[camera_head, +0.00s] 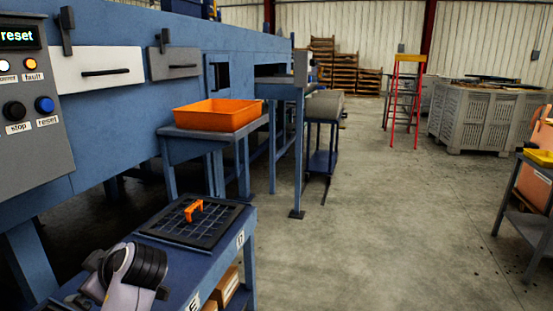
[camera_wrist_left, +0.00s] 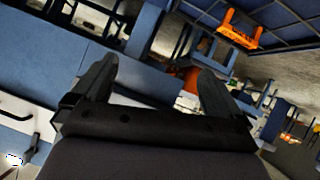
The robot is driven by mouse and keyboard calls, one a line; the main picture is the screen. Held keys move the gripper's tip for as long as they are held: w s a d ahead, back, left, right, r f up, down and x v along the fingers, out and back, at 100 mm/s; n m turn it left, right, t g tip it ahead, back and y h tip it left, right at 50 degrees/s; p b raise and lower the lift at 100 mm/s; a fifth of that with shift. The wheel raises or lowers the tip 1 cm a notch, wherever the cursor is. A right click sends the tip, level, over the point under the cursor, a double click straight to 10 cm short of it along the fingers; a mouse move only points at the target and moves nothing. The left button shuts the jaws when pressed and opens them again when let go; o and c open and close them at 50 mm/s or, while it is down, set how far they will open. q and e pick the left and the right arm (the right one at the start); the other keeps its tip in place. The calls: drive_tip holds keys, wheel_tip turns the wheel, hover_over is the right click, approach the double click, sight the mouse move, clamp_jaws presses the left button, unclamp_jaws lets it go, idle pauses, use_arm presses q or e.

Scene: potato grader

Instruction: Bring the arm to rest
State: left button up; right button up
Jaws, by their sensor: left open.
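My left arm (camera_head: 125,275) comes in at the lower left of the head view, a pale link with black rings, in front of the blue bench. The fingers of my left gripper cannot be made out there. In the left wrist view, the two dark fingers of my left gripper (camera_wrist_left: 155,85) stand wide apart. Nothing is held between them. The wrist view is tilted, with blue machine panels and the floor behind the fingers. My right arm and gripper are not in view.
A black grid tray (camera_head: 165,232) with an orange handle (camera_head: 195,209) lies on the blue bench (camera_head: 205,262) beside my arm. An orange bin (camera_head: 217,115) stands on a stand beyond. The blue machine's control panel (camera_head: 30,110) is at left.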

use_arm(q)
drive_tip(key=s+d+f+m+h, duration=0.2)
drive_tip(key=s+f+m+h, duration=0.1)
drive_tip(key=s+f+m, duration=0.3)
drive_tip(key=s+d+f+m+h, duration=0.2)
drive_tip(key=s+d+f+m, duration=0.15)
drive_tip(key=s+f, duration=0.35)
drive_tip(key=s+d+f+m+g+h, duration=0.1)
drive_tip(key=s+d+f+m+h, duration=0.2)
drive_tip(key=s, duration=0.4)
drive_tip(key=s+d+f+m+h, duration=0.1)
drive_tip(key=s+d+m+h, duration=0.25)
drive_tip(key=s+m, duration=0.3)
drive_tip(key=w+d+f+t+h, duration=0.2)
drive_tip(key=w+d+f+t, duration=0.2)
drive_tip(key=w+f+t, duration=0.25)
wheel_tip(320, 180, up, 11)
drive_tip(key=s+p, duration=0.1)
drive_tip(key=p, duration=1.3)
drive_tip(key=shift+a+y, duration=0.35)
drive_tip(key=shift+a, duration=0.05)
